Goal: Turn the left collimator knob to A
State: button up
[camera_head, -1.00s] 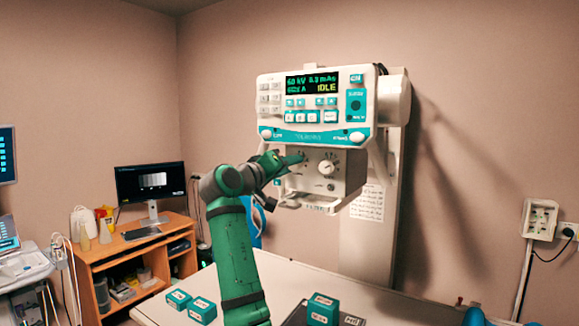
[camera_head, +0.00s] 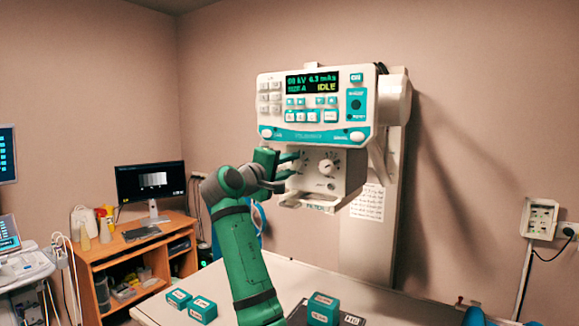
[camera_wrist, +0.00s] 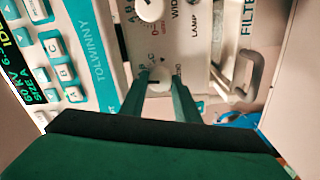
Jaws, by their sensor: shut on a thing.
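The collimator box (camera_head: 350,180) hangs under the console, with the right knob (camera_head: 327,169) in plain sight. The left knob (camera_wrist: 158,78) shows in the wrist view between the two green fingers. My gripper (camera_head: 294,164) reaches the box from the left and is shut on this knob; its fingers hide most of the knob in the head view. Small letters, B and C among them, sit around the left knob, with part of the scale behind a finger. I cannot tell which letter the knob points to. The right knob (camera_wrist: 149,8) is at the top edge of the wrist view.
The console (camera_head: 318,105) with buttons and an IDLE display sits just above the box. A grey handle (camera_wrist: 240,78) sticks out from the box's underside. A table (camera_head: 285,275) with green blocks (camera_head: 203,308) stands below. A desk with a monitor (camera_head: 150,180) is at the left.

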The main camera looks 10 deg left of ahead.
dwell(0.3)
jog(key=o, duration=1)
jog(key=shift+o, duration=0.2)
jog(key=v, duration=1.1)
jog(key=shift+f, duration=0.1)
